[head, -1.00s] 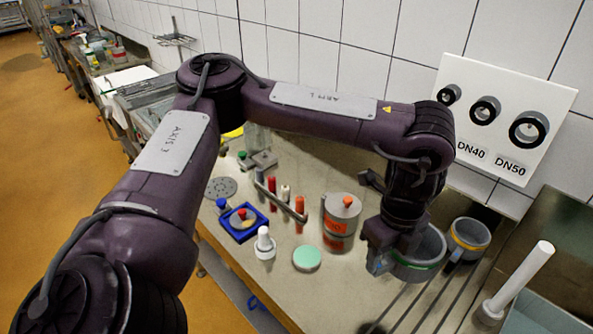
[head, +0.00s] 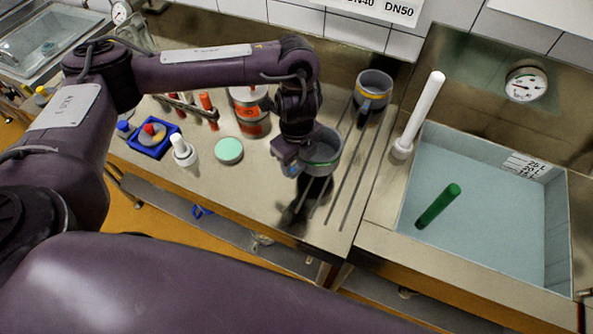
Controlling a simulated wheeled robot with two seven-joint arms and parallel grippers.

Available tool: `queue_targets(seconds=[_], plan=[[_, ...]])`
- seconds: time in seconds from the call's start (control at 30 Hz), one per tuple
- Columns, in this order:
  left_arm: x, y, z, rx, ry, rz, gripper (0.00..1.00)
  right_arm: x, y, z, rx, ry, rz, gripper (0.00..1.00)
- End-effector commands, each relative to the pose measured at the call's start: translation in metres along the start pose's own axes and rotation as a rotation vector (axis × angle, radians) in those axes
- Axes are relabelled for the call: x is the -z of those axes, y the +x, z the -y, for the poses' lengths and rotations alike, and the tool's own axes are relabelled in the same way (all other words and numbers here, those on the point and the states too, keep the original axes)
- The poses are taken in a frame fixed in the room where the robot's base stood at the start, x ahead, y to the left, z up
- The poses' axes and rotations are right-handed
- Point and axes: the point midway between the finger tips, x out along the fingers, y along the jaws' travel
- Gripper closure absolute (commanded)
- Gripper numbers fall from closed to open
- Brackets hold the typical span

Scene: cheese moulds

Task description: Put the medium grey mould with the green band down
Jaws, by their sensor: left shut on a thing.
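The medium grey mould with the green band (head: 322,152) is at the end of my left arm in the head view. My left gripper (head: 298,163) is shut on the near left side of its wall. The mould is upright and seems a little above the metal worktop, with a dark shadow or reflection below it; the exact gap is hard to judge. Part of its wall is hidden by the gripper. Another grey mould with a yellow-orange band (head: 372,88) stands behind it to the right. My right gripper is not in view.
Right of the mould, thin dark grooves run along the worktop (head: 353,215). Further right is a basin (head: 480,215) with a green rod (head: 438,206), and a white upright rod (head: 420,112) at its left rim. A mint-green disc (head: 229,151) and an orange-labelled container (head: 250,112) lie left.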

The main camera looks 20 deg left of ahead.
Motion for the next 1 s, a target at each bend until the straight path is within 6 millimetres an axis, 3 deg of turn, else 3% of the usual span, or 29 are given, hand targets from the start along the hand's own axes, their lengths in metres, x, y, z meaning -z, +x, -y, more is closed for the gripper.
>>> queue_targets(seconds=[0.43,0.87,0.9,1.0], plan=[[0.001,0.05,0.001,0.001,-0.001,-0.003,0.79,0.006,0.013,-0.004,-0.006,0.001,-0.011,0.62],[0.0,0.056,0.001,0.002,0.001,0.0,0.79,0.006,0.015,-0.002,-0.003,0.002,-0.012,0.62],[0.0,0.056,0.001,0.002,0.001,0.0,0.5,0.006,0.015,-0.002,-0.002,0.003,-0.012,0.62],[0.0,0.056,0.001,0.002,0.001,0.0,0.37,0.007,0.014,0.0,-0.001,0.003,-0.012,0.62]])
